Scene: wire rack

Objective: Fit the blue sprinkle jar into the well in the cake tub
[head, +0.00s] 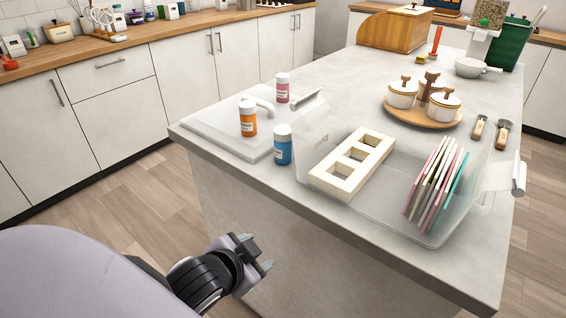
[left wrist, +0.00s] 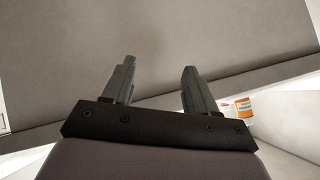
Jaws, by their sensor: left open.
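The blue sprinkle jar (head: 283,146) stands upright with a white lid on the worktop, just left of the cake tub. The clear cake tub (head: 310,139) holds a cream block with several square wells (head: 352,164) on its left side. My left gripper (head: 263,258) is open and empty, below and in front of the counter edge, apart from the jar. In the left wrist view its two fingers (left wrist: 155,85) are spread with nothing between them. The blue jar cannot be made out in that view. My right gripper is not in view.
An orange jar (head: 248,120) and a pink jar (head: 283,88) stand near the white board (head: 205,131) at the left. Several coloured thin plates (head: 436,184) fill the tub's right side. A wooden tray with white pots (head: 423,115) stands behind.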

